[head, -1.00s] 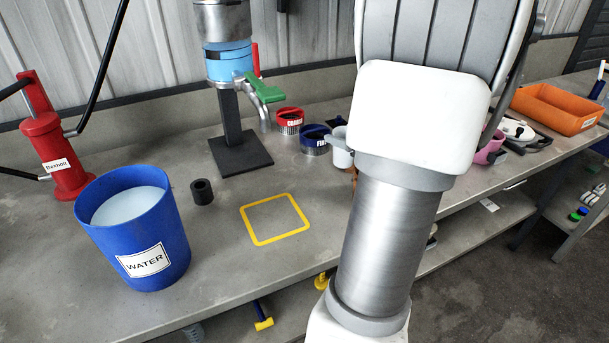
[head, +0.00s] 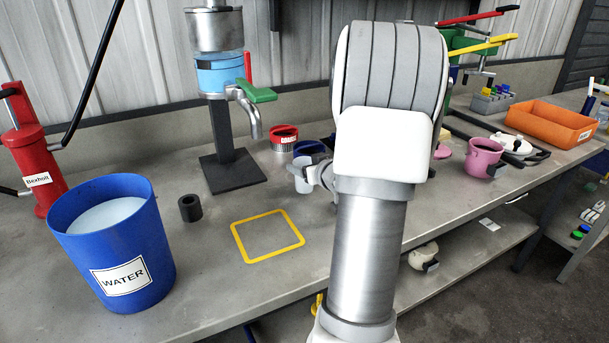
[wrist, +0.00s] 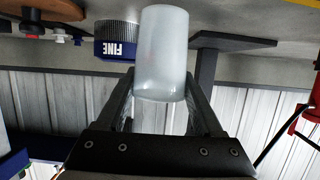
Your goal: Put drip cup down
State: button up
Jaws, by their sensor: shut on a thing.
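My gripper (wrist: 160,80) is shut on a pale, translucent drip cup (wrist: 163,45), which stands out between the two dark fingers in the wrist view. In the head view the drip cup (head: 303,172) shows to the left of my arm, with part of my gripper (head: 319,173) around it. It is in front of the blue FINE cup and to the upper right of the yellow square outline (head: 239,243) on the bench. The outline is empty. The cup's base is hard to see, so I cannot tell whether it touches the bench.
The blue FINE cup (wrist: 117,40) is close beside the drip cup. A red-rimmed cup (head: 284,138) and the column's dark base plate (head: 233,172) stand behind. A pink mug (head: 483,158) stands right.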

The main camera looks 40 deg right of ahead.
jog(key=shift+f, duration=0.5)
jog(key=shift+f, duration=0.2)
jog(key=o, duration=1.3)
jog(key=shift+r, duration=0.25)
jog(key=shift+p+v, duration=1.7)
jog(key=shift+v, duration=4.3)
